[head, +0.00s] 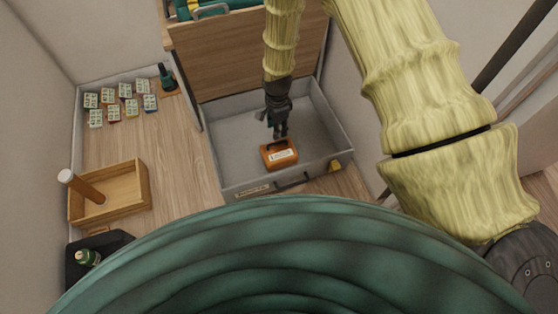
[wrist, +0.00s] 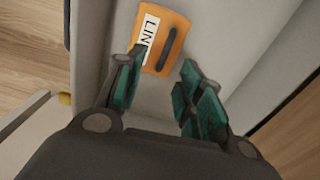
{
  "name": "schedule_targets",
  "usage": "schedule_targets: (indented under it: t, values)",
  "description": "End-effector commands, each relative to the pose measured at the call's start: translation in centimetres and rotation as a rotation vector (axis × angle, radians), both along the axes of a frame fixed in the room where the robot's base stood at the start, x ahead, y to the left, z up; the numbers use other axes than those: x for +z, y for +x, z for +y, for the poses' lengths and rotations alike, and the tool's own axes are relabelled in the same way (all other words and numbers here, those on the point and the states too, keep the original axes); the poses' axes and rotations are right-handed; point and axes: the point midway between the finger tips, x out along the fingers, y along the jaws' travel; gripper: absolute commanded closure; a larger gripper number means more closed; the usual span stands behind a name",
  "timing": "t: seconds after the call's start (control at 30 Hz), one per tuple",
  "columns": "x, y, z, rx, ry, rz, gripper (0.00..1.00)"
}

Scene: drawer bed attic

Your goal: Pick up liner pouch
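The liner pouch (head: 279,154) is an orange block-like pouch with a white label and a dark handle strip. It lies inside the open grey drawer (head: 232,142), near its front wall. In the wrist view the pouch (wrist: 166,38) shows its label, partly hidden by a finger, with the letters "LIN" readable. My gripper (head: 279,134) is in the drawer, above and just behind the pouch in the head view. In the wrist view my gripper (wrist: 160,85) has its teal-padded fingers spread apart, with nothing between the tips. The pouch lies beyond the fingertips.
The drawer's walls surround the pouch, and a wooden cabinet front (head: 250,62) stands behind. Several small labelled packets (head: 125,91) lie at the back left. Bare wooden floor (head: 165,135) lies left of the drawer.

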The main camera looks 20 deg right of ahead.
Motion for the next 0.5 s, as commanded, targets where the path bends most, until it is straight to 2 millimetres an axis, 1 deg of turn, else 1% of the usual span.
schedule_targets:
  t: [0.03, 0.1, 0.27, 0.37, 0.5]
  values:
    - [-0.7, 0.6, 0.1, -0.021, -0.002, -0.002, 0.63]
    - [-0.6, 1.1, 0.2, -0.045, -0.003, -0.001, 0.63]
    - [-1.0, 1.6, 0.2, -0.067, -0.005, 0.0, 0.63]
    - [-2.0, 1.5, 0.2, -0.068, -0.005, 0.001, 0.63]
    - [-4.0, 1.5, 0.2, -0.067, -0.004, 0.002, 0.63]
